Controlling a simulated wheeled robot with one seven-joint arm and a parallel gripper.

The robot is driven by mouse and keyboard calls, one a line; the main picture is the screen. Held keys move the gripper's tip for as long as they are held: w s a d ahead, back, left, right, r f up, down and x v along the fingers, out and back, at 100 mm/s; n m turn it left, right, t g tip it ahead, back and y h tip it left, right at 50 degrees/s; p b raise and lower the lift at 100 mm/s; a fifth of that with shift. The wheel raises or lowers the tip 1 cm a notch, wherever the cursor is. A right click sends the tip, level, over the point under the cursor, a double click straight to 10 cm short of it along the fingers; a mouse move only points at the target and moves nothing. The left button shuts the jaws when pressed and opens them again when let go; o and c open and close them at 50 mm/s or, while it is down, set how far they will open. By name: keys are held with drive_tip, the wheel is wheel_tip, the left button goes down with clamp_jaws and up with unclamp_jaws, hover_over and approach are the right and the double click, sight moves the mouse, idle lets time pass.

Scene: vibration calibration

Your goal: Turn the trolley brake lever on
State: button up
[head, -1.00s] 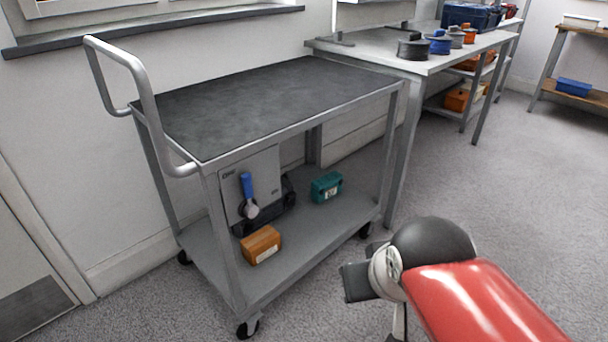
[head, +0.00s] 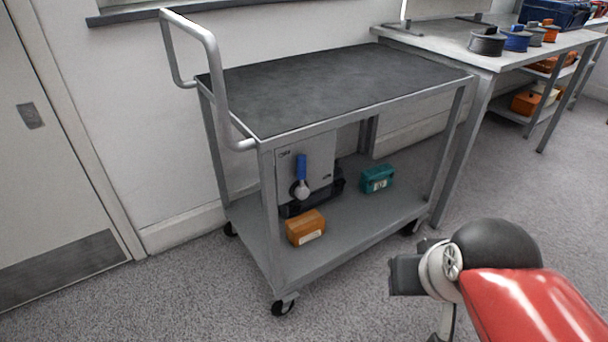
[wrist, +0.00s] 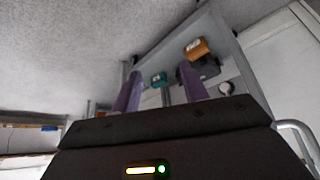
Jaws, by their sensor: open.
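The brake lever (head: 301,168) has a blue handle pointing up from a pale round hub. It sits on a grey panel (head: 322,160) at the near end of the trolley (head: 262,215), under its dark top. My gripper shows in the wrist view as two purple fingers (wrist: 160,86), spread apart with nothing between them. The pale hub (wrist: 226,89) shows right of the fingers there, apart from them; the handle is not clear. In the head view my arm is at the lower right, clear of the trolley, and the fingers cannot be made out.
An orange box (head: 306,228) and a teal box (head: 377,179) sit on the trolley's lower shelf. The push handle (head: 215,75) rises at the left end. A workbench (head: 490,60) stands behind right. A door (head: 50,170) is at the left. Carpet in front is free.

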drive_tip(key=w+a+r+n+b, duration=0.2)
drive_tip(key=w+a+r, duration=0.2)
drive_tip(key=w, duration=0.3)
drive_tip(key=w+a+r+n+b, duration=0.1)
drive_tip(key=w+a+r, duration=0.25)
drive_tip(key=w, duration=0.35)
drive_tip(key=n+g+y+b, duration=0.2)
drive_tip(key=n+y+b, duration=0.1)
drive_tip(key=n, duration=0.1)
approach(302, 157)
drive_tip(key=f, duration=0.1)
drive_tip(key=b+x, duration=0.1)
drive_tip(key=x, duration=0.6)
drive_tip(key=shift+w+a+f+b, duration=0.2)
drive_tip(key=shift+b, duration=0.1)
clamp_jaws()
